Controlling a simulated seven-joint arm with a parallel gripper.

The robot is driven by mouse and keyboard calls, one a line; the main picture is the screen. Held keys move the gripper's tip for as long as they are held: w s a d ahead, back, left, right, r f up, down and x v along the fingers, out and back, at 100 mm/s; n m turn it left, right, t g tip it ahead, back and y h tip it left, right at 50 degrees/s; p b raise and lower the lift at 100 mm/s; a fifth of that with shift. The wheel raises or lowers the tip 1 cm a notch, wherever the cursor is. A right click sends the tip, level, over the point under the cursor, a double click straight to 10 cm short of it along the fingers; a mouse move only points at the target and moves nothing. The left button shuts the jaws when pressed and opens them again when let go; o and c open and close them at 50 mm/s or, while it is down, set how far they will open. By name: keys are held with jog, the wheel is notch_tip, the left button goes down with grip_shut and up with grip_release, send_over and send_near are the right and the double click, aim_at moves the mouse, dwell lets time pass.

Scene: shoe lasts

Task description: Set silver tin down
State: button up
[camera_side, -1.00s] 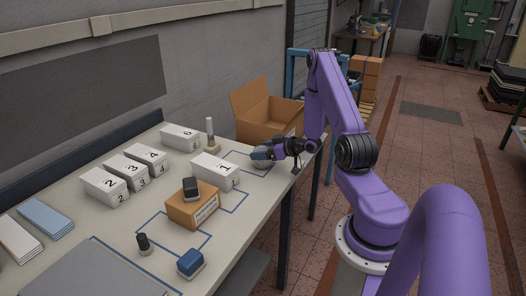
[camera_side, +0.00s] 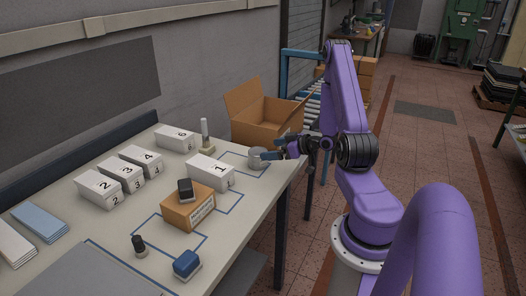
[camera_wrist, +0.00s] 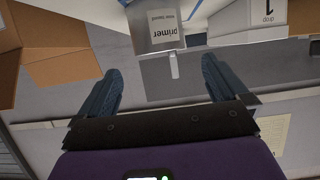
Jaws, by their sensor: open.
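The silver tin (camera_side: 257,158) stands upright on the table near its right end, beside the white box marked 1 and within or against a blue outline. In the wrist view the tin (camera_wrist: 156,32) shows a "primer" label at the top centre. My gripper (camera_side: 276,147) is open and empty just to the right of the tin. In the wrist view, its two blue fingers (camera_wrist: 160,85) are spread wide, with the tin beyond their tips and a gap between.
White box 1 (camera_side: 208,172) is close left of the tin. An open cardboard carton (camera_side: 262,122) is behind it. A pale post on a base (camera_side: 206,138) stands at the back. A brown box (camera_side: 187,208) carries a dark block.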

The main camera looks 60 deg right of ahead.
jog(key=v, duration=0.5)
jog(key=w+a+r+n+g+y, duration=0.1)
jog(key=w+a+r+n+g, duration=0.2)
jog(key=a, duration=0.8)
jog(key=w+a+n+g, duration=0.4)
jog(key=a+n+g, duration=0.1)
jog(key=a, duration=0.5)
jog(key=s+a+r+n+g, duration=0.2)
jog(key=s+a+r, duration=0.2)
jog(key=s+a, duration=0.5)
jog(key=s+a+r+n+g, duration=0.1)
jog(key=s+a+r, duration=0.1)
jog(key=s, duration=0.4)
jog(key=s+a+r+n+g, duration=0.1)
jog(key=s+a+r+g, duration=0.1)
jog(key=s, duration=0.5)
jog(key=shift+s+a+n+h, duration=0.25)
jog(key=shift+a+n+h, duration=0.05)
jog(key=shift+a, duration=0.35)
